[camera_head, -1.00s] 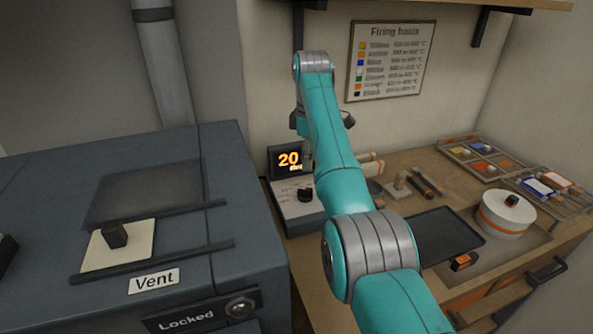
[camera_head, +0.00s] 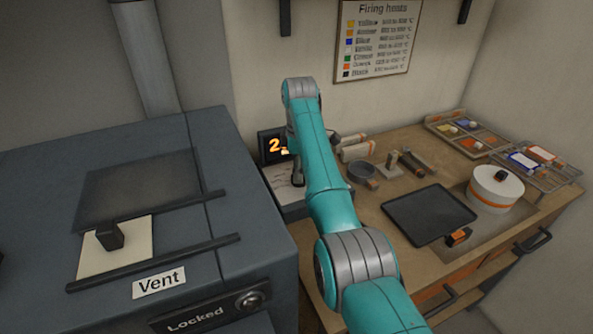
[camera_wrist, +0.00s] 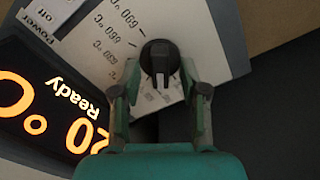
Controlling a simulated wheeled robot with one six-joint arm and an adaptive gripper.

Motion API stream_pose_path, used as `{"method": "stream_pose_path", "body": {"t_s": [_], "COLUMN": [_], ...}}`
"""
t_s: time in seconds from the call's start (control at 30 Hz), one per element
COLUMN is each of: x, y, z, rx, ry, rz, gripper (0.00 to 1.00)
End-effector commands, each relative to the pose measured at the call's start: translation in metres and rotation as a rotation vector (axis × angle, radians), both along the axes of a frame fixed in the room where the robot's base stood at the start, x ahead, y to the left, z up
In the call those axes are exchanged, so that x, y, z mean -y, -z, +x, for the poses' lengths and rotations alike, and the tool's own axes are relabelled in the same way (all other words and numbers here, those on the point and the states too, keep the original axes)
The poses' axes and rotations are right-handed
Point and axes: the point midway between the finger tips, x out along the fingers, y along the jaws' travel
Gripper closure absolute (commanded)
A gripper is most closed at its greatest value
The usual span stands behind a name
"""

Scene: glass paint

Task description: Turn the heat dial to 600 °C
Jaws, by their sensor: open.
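The black heat dial (camera_wrist: 160,58) sits on a pale panel printed with °C figures, upside down in the wrist view. My gripper (camera_wrist: 160,82) is open, with one finger on each side near the dial's lower part; I cannot tell whether they touch it. A lit display (camera_wrist: 52,105) beside it shows 20 °C and "Ready". In the head view the control box (camera_head: 285,190) stands right of the grey kiln, its display (camera_head: 272,147) partly covered by my arm. The dial is hidden there behind my arm and gripper.
The kiln (camera_head: 150,190) with its vent slider and "Locked" plate stands close on the left. A black tray (camera_head: 428,213), a white round pot (camera_head: 495,190) and paint trays lie on the bench to the right. A Firing heats chart (camera_head: 377,40) hangs behind.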

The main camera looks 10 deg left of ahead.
Motion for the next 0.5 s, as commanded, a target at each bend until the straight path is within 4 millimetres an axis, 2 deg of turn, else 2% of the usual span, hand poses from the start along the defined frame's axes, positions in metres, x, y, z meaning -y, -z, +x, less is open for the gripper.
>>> {"method": "stream_pose_path", "body": {"t_s": [0.33, 0.37, 0.5], "x": [0.0009, 0.0009, 0.0008], "y": [0.0039, 0.0039, 0.0039], "z": [0.0004, 0.0004, 0.0003], "rx": [0.001, 0.001, 0.000], "ry": [0.000, 0.000, 0.000], "rz": [0.000, 0.000, 0.000], "gripper": [0.56, 0.61, 0.96]}}
